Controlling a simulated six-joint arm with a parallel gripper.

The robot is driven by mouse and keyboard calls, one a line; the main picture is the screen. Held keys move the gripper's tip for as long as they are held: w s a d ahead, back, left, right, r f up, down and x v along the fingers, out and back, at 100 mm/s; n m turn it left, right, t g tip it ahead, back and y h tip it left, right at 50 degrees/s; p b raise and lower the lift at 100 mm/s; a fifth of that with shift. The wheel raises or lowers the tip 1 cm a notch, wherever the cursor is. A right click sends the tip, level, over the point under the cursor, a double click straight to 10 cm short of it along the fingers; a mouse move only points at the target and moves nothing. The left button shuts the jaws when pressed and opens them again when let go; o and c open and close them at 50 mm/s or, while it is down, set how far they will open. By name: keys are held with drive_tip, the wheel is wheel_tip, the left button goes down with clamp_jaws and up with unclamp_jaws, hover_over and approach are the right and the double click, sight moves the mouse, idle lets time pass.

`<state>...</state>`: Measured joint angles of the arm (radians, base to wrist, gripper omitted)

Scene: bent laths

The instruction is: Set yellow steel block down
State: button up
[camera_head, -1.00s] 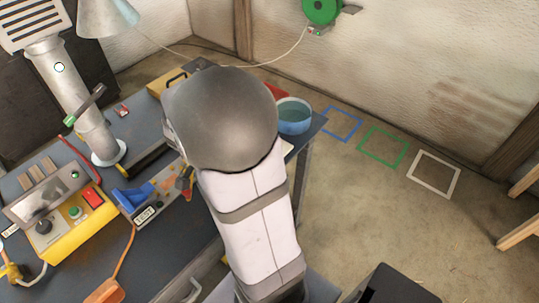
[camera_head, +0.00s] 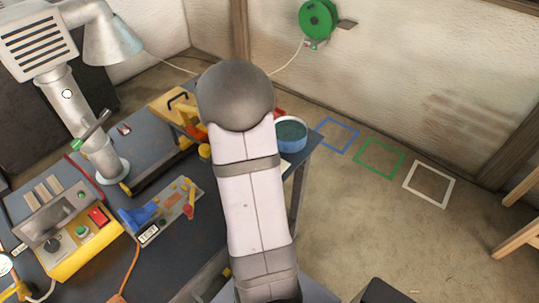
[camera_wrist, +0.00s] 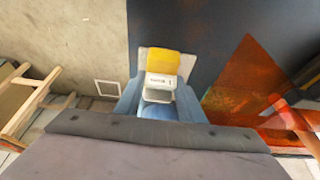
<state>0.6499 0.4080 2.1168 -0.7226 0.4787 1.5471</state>
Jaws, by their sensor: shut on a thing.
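In the wrist view a yellow block (camera_wrist: 163,62) with a pale, lettered lower part sits between the tips of my gripper (camera_wrist: 160,88). The blue-grey fingers are shut on it from left and right. A pale square (camera_wrist: 143,64) shows behind the block on the dark bench top. I cannot tell whether the block touches it. In the head view my own arm hides the gripper and the held block. Only a pale edge (camera_head: 286,166) shows on the bench beside the arm.
The bench (camera_head: 195,228) carries a blue tub (camera_head: 291,138) near its right edge and a yellow control box (camera_head: 88,243) at left. A lamp (camera_head: 105,40) overhangs the back left. Blue, green and white floor outlines (camera_head: 430,184) lie to the right. An orange translucent triangle (camera_wrist: 245,85) is right in the wrist view.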

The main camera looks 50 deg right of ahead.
drive_tip(key=shift+d, duration=0.55)
drive_tip(key=d+p, duration=0.2)
drive_tip(key=d, duration=0.1)
drive_tip(key=shift+d+r, duration=0.1)
drive_tip(key=shift+d, duration=0.45)
drive_tip(key=shift+a+f+p, duration=0.1)
drive_tip(key=shift+f+p, duration=0.2)
drive_tip(key=shift+f, duration=0.55)
drive_tip(key=shift+f, duration=0.15)
drive_tip(key=o, duration=1.3)
